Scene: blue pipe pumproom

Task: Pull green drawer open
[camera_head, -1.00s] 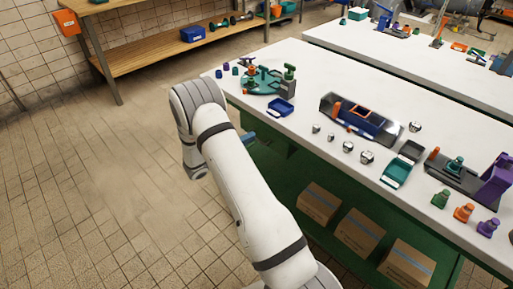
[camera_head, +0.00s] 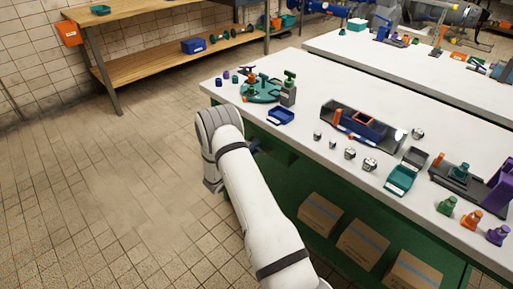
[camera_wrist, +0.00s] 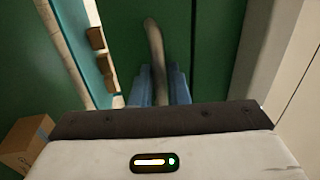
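The green drawer front (camera_wrist: 210,50) fills the middle and right of the wrist view. A grey curved bar handle (camera_wrist: 156,48) stands on it and runs down between the two blue fingers of my gripper (camera_wrist: 160,88). One finger is on each side of the handle. I cannot tell whether they touch it or leave a small gap. In the head view my arm hides the drawer handle and most of the gripper; only a bit of blue shows beside the green bench front (camera_head: 285,170).
The white bench top (camera_head: 300,150) holds trays, knobs and fixtures close above my arm. Cardboard boxes (camera_head: 362,243) sit on the shelf below; one box (camera_wrist: 25,145) is at lower left in the wrist view. The tiled floor on the left is clear.

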